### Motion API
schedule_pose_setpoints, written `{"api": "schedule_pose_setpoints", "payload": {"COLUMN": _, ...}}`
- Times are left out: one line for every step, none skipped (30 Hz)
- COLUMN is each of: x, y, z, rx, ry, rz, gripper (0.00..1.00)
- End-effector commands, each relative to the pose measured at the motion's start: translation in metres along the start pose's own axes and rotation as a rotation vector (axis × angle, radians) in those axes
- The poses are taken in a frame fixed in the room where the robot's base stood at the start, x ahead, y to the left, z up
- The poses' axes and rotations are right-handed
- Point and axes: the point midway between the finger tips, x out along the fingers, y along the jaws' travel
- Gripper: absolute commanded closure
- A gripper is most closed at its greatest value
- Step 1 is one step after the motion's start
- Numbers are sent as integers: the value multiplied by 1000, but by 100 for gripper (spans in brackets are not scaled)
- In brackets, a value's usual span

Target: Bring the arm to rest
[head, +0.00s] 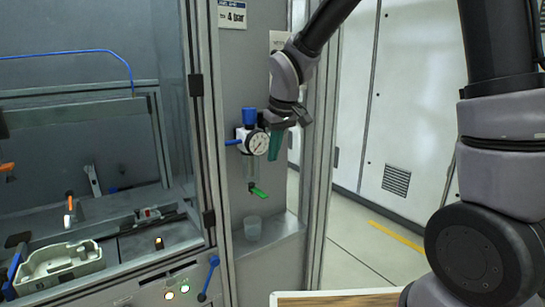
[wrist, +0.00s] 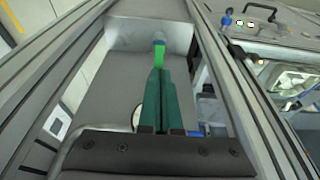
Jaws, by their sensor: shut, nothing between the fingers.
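My gripper (head: 274,155) is in front of the grey panel, just right of the round pressure gauge (head: 258,143). Its green fingers point down and are together with nothing between them. In the wrist view my gripper (wrist: 160,74) shows two green fingers side by side. Beyond their tips is a bright green piece, partly behind them. My arm comes in from the upper right and bends down to the gripper.
The gauge belongs to a regulator with a blue knob (head: 249,116) and a green lever (head: 259,192) below. A cup (head: 253,228) stands on the ledge. A glazed machine bay with a grey tray (head: 60,267) is left. Open floor (head: 350,250) lies right.

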Motion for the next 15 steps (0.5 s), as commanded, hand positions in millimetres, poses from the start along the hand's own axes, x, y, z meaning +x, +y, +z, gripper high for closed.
{"api": "schedule_pose_setpoints", "payload": {"x": 0, "y": 0, "z": 0, "rx": 0, "ry": 0, "rz": 0, "gripper": 100}}
{"api": "schedule_pose_setpoints", "payload": {"x": 0, "y": 0, "z": 0, "rx": 0, "ry": 0, "rz": 0, "gripper": 100}}
{"api": "schedule_pose_setpoints", "payload": {"x": 0, "y": 0, "z": 0, "rx": 0, "ry": 0, "rz": 0, "gripper": 100}}
{"api": "schedule_pose_setpoints", "payload": {"x": 0, "y": 0, "z": 0, "rx": 1, "ry": 0, "rz": 0, "gripper": 100}}
{"api": "schedule_pose_setpoints", "payload": {"x": 0, "y": 1, "z": 0, "rx": 2, "ry": 1, "rz": 1, "gripper": 100}}
{"api": "schedule_pose_setpoints", "payload": {"x": -3, "y": 2, "z": 1, "rx": 8, "ry": 4, "rz": 3, "gripper": 100}}
{"api": "schedule_pose_setpoints", "payload": {"x": -6, "y": 5, "z": 2, "rx": 17, "ry": 7, "rz": 5, "gripper": 100}}
{"api": "schedule_pose_setpoints", "payload": {"x": -11, "y": 9, "z": 3, "rx": 29, "ry": 12, "rz": 9, "gripper": 100}}
{"api": "schedule_pose_setpoints", "payload": {"x": -20, "y": 15, "z": 6, "rx": 53, "ry": 21, "rz": 15, "gripper": 100}}
{"api": "schedule_pose_setpoints", "payload": {"x": -28, "y": 22, "z": 9, "rx": 77, "ry": 29, "rz": 21, "gripper": 100}}
{"api": "schedule_pose_setpoints", "payload": {"x": -38, "y": 28, "z": 14, "rx": 103, "ry": 38, "rz": 28, "gripper": 100}}
{"api": "schedule_pose_setpoints", "payload": {"x": -52, "y": 39, "z": 20, "rx": 145, "ry": 53, "rz": 38, "gripper": 100}}
{"api": "schedule_pose_setpoints", "payload": {"x": -64, "y": 47, "z": 27, "rx": 181, "ry": 65, "rz": 45, "gripper": 100}}
{"api": "schedule_pose_setpoints", "payload": {"x": -76, "y": 55, "z": 34, "rx": 218, "ry": 78, "rz": 52, "gripper": 100}}
{"api": "schedule_pose_setpoints", "payload": {"x": -92, "y": 65, "z": 45, "rx": 270, "ry": 97, "rz": 60, "gripper": 100}}
